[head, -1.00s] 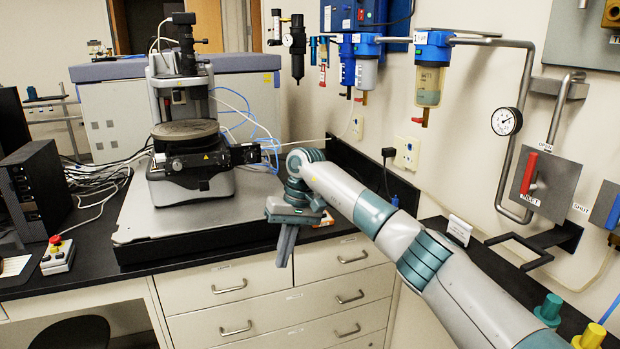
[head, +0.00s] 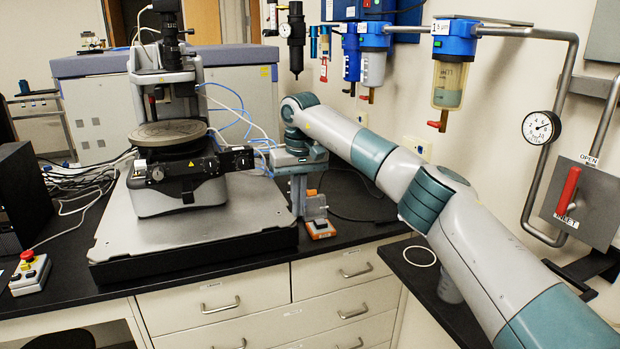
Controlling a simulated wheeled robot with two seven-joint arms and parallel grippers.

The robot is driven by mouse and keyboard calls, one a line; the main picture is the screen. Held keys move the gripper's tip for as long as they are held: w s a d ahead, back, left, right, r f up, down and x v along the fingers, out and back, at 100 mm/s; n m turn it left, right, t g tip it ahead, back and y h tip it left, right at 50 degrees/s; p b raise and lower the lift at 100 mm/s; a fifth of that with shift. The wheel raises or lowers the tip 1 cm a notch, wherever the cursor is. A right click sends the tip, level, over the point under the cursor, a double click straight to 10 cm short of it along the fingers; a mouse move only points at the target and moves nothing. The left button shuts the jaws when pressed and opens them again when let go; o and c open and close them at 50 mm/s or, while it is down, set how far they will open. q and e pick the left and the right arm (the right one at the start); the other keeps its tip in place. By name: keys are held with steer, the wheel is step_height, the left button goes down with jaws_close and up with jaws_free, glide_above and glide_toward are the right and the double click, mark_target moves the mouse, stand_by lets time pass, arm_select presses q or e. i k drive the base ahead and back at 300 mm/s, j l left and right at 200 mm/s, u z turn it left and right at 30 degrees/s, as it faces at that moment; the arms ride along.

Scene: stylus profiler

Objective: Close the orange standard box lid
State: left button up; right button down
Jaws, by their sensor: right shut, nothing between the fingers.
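The small orange standard box (head: 321,233) sits on the black bench just right of the profiler's platform. Its low front part is orange with a pale patch. A grey and orange part, seemingly the raised lid (head: 314,204), stands up behind it. My right gripper (head: 298,212) points down just left of this upright part, its fingers together and empty. It is very close to the lid; I cannot tell whether they touch. My left gripper is out of view.
The stylus profiler (head: 180,150) stands on its thick platform (head: 190,235) left of my right gripper. A gauge (head: 541,127), filters and pipes line the wall at right. The bench between box and wall is mostly clear, with a cable on it.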

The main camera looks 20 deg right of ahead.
mark_target(311, 194)
steer(key=i+l, duration=0.3)
steer(key=i, duration=0.2)
steer(key=i+l, duration=0.25)
steer(key=i, duration=0.25)
